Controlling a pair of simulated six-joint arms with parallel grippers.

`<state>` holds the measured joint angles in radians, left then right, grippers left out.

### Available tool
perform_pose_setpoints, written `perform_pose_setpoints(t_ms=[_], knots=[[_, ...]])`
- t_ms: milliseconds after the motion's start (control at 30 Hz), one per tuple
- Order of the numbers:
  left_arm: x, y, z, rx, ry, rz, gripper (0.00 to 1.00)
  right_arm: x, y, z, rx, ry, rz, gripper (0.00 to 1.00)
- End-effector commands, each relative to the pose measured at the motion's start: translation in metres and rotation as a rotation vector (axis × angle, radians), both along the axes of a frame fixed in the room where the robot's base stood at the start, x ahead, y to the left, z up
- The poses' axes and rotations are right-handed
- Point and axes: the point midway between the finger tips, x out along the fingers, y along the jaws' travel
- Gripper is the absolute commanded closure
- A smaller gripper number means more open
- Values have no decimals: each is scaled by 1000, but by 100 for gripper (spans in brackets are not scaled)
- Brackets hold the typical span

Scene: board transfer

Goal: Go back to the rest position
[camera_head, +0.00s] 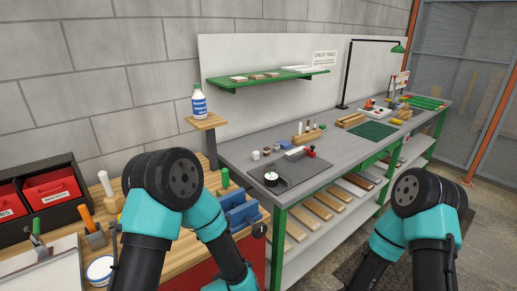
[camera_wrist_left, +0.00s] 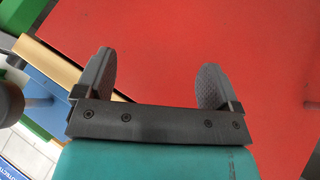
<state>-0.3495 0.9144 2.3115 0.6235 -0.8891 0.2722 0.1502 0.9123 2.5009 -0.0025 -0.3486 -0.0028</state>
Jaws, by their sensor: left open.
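My left gripper (camera_wrist_left: 156,76) shows in the left wrist view with its two grey fingers spread wide and nothing between them. A plain red surface (camera_wrist_left: 240,40) fills most of the view behind the fingers. In the head view my left arm (camera_head: 172,190) is bent over the wooden bench, and its gripper is out of sight. My right arm (camera_head: 418,200) is bent at the lower right in front of the grey table (camera_head: 235,150). The right gripper is not visible.
A wooden bench (camera_head: 180,255) at the left holds a black rack with red bins (camera_head: 52,187), chisel-like tools and a blue vise (camera_head: 240,212). A white bottle (camera_head: 199,102) stands on a small raised shelf. The floor at the right (camera_head: 490,200) looks clear.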

Motion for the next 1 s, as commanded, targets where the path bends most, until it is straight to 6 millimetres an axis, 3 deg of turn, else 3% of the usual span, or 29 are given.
perform_pose_setpoints(t_ms=[33, 200, 500, 700, 1000], knots=[[-7, 15, -13, 3, 55, -34, 12, 0, 0, 0, 0, 0, 0, 13], [-38, 54, -50, 3, 226, -186, 12, 0, 0, 0, 0, 0, 0, 13], [-116, 109, -94, -49, 494, -468, 12, 0, 0, 0, 0, 0, 0, 13], [-148, 124, -102, -80, 575, -578, 12, 0, 0, 0, 0, 0, 0, 13], [-151, 124, -103, -83, 580, -591, 12, 0, 0, 0, 0, 0, 0, 13]])
